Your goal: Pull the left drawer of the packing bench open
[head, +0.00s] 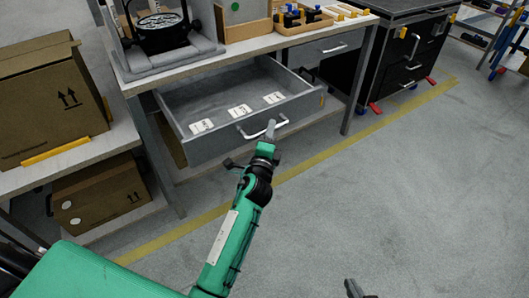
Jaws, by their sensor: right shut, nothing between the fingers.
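The left drawer (222,98) of the packing bench (262,42) stands pulled out, its empty-looking grey inside and three white labels showing. Its pale bar handle (250,134) is on the front panel. My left gripper (271,129) is at the right part of this handle, with a grey finger across the bar. The other finger is hidden, so I cannot tell how far the jaws are closed. My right gripper (355,289) shows only at the bottom edge, shut and empty, well away from the drawer.
A second drawer (325,50) to the right looks closed. Cardboard boxes (45,100) sit on a shelf unit at left. A black cabinet (410,55) stands at back right. The floor (400,190) at right is clear, crossed by a yellow line.

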